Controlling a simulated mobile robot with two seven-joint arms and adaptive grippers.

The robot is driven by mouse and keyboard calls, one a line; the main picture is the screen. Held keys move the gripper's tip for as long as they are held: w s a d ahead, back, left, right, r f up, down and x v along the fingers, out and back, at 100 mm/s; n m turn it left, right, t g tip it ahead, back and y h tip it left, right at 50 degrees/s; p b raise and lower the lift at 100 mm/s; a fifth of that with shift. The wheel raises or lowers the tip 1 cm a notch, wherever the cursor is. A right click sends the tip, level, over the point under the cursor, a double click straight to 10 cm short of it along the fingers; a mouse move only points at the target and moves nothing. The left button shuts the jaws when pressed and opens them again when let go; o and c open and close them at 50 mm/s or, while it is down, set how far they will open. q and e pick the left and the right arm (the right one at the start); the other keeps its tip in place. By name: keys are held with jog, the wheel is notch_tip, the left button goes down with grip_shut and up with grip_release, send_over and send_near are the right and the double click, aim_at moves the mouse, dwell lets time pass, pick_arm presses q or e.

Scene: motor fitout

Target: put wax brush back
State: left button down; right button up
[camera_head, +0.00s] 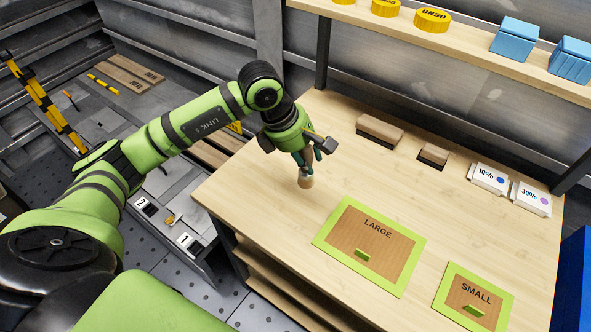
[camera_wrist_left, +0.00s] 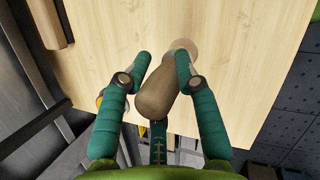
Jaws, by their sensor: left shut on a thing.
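My left gripper (camera_head: 306,160) is over the left part of the wooden bench, shut on what looks like the wax brush (camera_head: 306,180). In the left wrist view, the fingers of the left gripper (camera_wrist_left: 162,72) close around its brown rounded handle (camera_wrist_left: 156,95). A pale round end of the brush (camera_wrist_left: 184,47) shows beyond the fingertips, over bare wood. I cannot tell whether this end touches the bench. My right gripper is not in view.
On the bench (camera_head: 255,190) lie green-framed LARGE (camera_head: 378,236) and SMALL (camera_head: 476,291) panels. Two brown blocks with dark undersides (camera_head: 380,129) (camera_head: 433,155) and white labelled boxes (camera_head: 489,178) stand at the back. A shelf (camera_head: 470,42) overhangs the back. A low grey platform (camera_head: 165,185) is at left.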

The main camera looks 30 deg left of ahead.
aim_at(300, 170)
pick_arm(q)
jog(key=shift+s+a+f+p, duration=0.15)
jog(key=shift+s+a+f, duration=0.3)
jog(key=shift+a, duration=0.15)
jog(key=shift+s+a+f+p, duration=0.15)
jog(key=shift+s+a+f, duration=0.15)
jog(key=shift+a+f, duration=0.2)
notch_tip(300, 170, down, 4)
jog(key=shift+a+f+p, duration=0.1)
jog(key=shift+p, duration=0.6)
jog(key=c, duration=0.9)
grip_release()
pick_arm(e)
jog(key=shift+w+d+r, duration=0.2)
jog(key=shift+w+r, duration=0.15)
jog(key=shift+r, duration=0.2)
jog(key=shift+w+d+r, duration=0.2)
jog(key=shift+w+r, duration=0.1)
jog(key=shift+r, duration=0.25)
